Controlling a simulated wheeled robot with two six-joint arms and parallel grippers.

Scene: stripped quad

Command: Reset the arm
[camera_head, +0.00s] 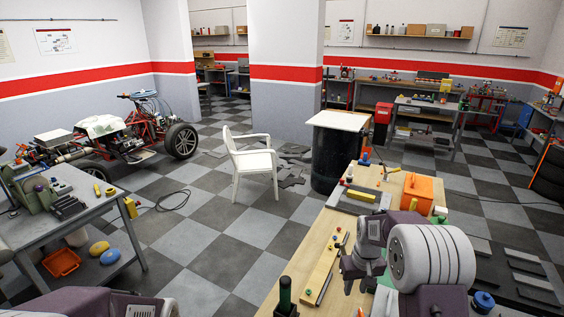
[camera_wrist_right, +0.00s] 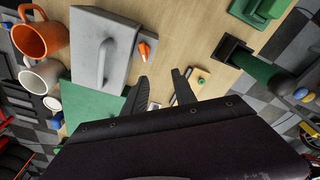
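My right arm (camera_head: 430,257) reaches in from the lower right over a wooden workbench (camera_head: 309,250). Its gripper (camera_head: 362,272) points down above the bench top. In the right wrist view, the two dark fingers of this gripper (camera_wrist_right: 160,76) stand apart with nothing between them. Part of my left arm (camera_head: 88,303) shows at the bottom left edge of the head view. Its gripper is out of frame.
The bench holds an orange box (camera_head: 421,190), a long wooden block (camera_head: 327,268) and a dark green cylinder (camera_head: 285,292). The wrist view shows an orange mug (camera_wrist_right: 38,38) and a grey plate with a handle (camera_wrist_right: 88,42). A white chair (camera_head: 252,160) stands on open floor.

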